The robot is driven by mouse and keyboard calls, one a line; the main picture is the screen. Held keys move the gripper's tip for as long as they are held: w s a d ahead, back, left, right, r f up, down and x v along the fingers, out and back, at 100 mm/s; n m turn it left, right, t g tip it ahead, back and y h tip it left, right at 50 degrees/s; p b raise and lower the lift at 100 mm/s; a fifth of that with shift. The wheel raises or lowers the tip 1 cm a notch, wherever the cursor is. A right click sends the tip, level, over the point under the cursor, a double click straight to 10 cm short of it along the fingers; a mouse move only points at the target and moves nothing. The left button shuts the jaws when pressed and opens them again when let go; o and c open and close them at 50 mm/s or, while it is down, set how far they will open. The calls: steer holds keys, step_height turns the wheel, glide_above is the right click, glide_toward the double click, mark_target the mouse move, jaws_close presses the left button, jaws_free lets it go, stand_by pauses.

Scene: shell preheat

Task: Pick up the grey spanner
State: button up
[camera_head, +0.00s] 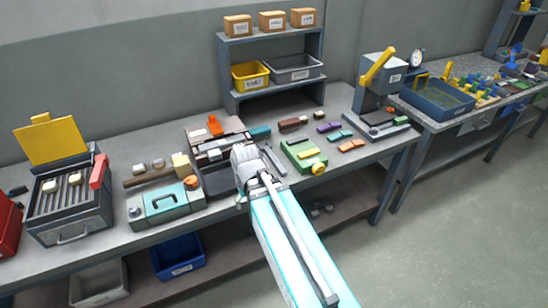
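My arm reaches over the workbench, and my gripper (243,158) is at its far end, above the middle of the bench. The wrist hides the fingertips, so I cannot see whether they are open, shut or holding something. A narrow grey piece (275,160) lies on the bench just right of my gripper. It may be the grey spanner, but it is too small to tell. A dark tray (216,184) is just left of the gripper, partly hidden by it.
A green block fixture (303,154) stands to the right. A grey-green case (166,204) and a heater with a raised yellow lid (70,190) stand left. A shelf (270,88) with bins and boxes stands behind. A press (380,90) is at the bench's right end.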

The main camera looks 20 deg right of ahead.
steer(key=w+d, duration=0.2)
steer(key=w, duration=0.3)
steer(key=t, duration=0.4)
glide_toward(276, 161)
steer(key=v, duration=0.4)
steer(key=shift+s, duration=0.2)
steer(key=shift+f, duration=0.15)
steer(key=b+x, duration=0.7)
steer(key=x, duration=0.1)
steer(key=shift+w+f+b, duration=0.2)
steer(key=shift+b, duration=0.1)
steer(key=shift+f, duration=0.1)
steer(key=shift+b+x, duration=2.4)
steer(key=shift+x, duration=0.1)
steer(key=shift+w, duration=0.1)
jaws_close()
